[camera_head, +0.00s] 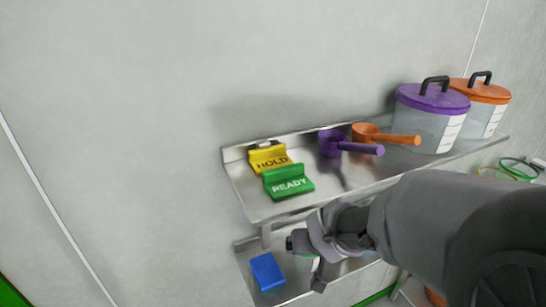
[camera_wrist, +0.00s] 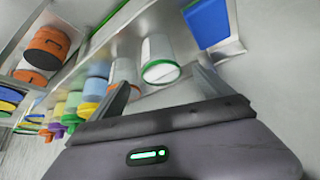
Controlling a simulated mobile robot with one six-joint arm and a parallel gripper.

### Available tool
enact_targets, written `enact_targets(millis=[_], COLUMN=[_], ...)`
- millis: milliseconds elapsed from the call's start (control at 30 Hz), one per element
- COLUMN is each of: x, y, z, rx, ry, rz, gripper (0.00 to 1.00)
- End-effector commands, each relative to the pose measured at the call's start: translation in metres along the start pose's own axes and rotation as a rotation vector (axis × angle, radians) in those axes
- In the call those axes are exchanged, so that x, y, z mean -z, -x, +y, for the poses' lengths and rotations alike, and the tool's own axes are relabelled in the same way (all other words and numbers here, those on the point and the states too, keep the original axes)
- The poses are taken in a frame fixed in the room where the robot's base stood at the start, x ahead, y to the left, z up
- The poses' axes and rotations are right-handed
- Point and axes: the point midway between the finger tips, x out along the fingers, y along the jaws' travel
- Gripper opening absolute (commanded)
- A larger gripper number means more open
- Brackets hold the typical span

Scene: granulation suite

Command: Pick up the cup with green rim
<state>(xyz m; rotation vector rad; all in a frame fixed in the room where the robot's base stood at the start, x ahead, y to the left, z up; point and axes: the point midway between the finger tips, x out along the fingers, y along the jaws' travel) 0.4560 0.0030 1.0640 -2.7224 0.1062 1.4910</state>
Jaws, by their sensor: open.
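The cup with the green rim (camera_wrist: 158,50) is in the wrist view, a pale cup with its green-edged end toward me. It appears in the gap between my two fingers, towards their tips; I cannot tell how far beyond them it is. My gripper (camera_wrist: 160,80) is open, with one finger on each side of the cup in the picture and nothing held. In the head view my gripper (camera_head: 304,262) is at the lower shelf, and I cannot make out the cup there; my arm covers much of that shelf.
A blue block (camera_head: 267,272) lies on the lower shelf, left of my gripper. On the upper shelf (camera_head: 262,208) are a green READY sign (camera_head: 288,184), a yellow HOLD sign (camera_head: 268,158), purple and orange scoops and lidded containers. Several coloured containers (camera_wrist: 75,100) crowd the wrist view's left.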

Motion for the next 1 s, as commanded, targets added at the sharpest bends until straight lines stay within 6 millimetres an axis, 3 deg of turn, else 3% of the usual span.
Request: enact_targets(millis=[33, 100, 267, 433, 533, 733, 767, 1000], x=[-0.004, -0.003, -0.001, 0.001, 0.002, 0.004, 0.004, 0.004], y=[-0.019, -0.032, -0.050, -0.085, -0.095, -0.094, -0.094, -0.093], z=[0.000, 0.000, 0.000, -0.002, -0.002, -0.002, -0.002, -0.002], rx=[0.000, -0.001, 0.000, -0.001, -0.001, 0.000, 0.000, 0.000], ry=[-0.001, -0.001, -0.001, 0.000, -0.002, -0.002, -0.002, -0.002], rz=[-0.002, -0.001, 0.000, -0.001, -0.001, 0.001, 0.001, 0.001], gripper=[0.90, 0.90, 0.90, 0.90, 0.90, 0.90, 0.88, 0.41])
